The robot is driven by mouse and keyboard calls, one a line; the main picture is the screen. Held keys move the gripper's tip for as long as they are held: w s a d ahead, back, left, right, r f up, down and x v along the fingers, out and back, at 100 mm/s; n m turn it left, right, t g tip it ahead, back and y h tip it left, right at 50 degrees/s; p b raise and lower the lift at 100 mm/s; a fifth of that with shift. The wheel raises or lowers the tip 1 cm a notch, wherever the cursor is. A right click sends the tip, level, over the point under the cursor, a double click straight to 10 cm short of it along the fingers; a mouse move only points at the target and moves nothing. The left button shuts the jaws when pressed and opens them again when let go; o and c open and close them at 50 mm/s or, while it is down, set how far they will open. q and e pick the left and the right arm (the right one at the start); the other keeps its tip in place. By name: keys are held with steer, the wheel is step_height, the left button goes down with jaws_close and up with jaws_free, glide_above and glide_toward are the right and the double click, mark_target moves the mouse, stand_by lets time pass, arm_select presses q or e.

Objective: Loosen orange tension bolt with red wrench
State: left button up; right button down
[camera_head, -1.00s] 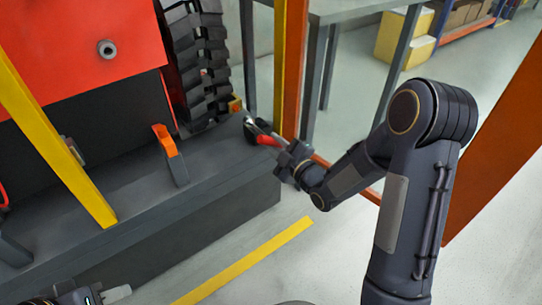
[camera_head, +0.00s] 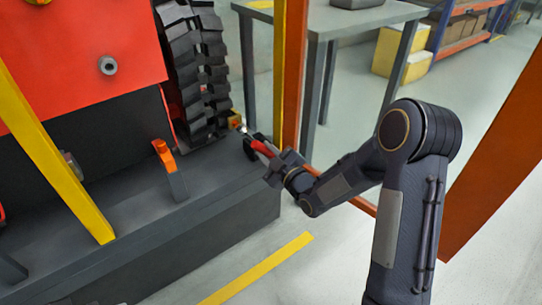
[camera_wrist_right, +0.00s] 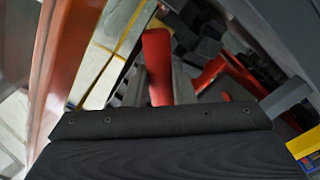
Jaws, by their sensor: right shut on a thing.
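My right gripper (camera_head: 272,160) is shut on the red wrench (camera_head: 259,146), with the wrench's metal head pointing up and left near the far right corner of the grey platform. In the right wrist view the red handle (camera_wrist_right: 158,65) stands up from between the fingers. A small yellow-orange block (camera_head: 235,119) sits at the foot of the black track, just beyond the wrench head. An orange piece (camera_head: 163,153) tops a grey bracket on the platform, left of the wrench. I cannot tell which of these is the tension bolt. My left gripper is not in view.
The grey platform (camera_head: 215,210) carries a red machine body (camera_head: 60,50) with a black track (camera_head: 195,70). A yellow post (camera_head: 50,150) stands at left, and yellow and orange posts (camera_head: 290,70) rise right of the wrench. A grey table (camera_head: 340,18) is behind.

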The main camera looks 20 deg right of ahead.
steer(key=m, duration=1.2)
steer(key=shift+a+m, duration=0.1)
steer(key=shift+m, duration=0.2)
steer(key=shift+w+a, duration=0.1)
steer(key=shift+w, duration=0.25)
steer(key=shift+w+a, duration=0.2)
steer(key=shift+w, duration=0.2)
stand_by(1.4)
steer(key=shift+w+a, duration=0.1)
steer(key=shift+w, duration=0.15)
steer(key=shift+w+a, duration=0.1)
steer(key=shift+w, duration=0.1)
stand_by(0.8)
steer(key=shift+w+a, duration=0.1)
steer(key=shift+w, duration=0.15)
stand_by(0.4)
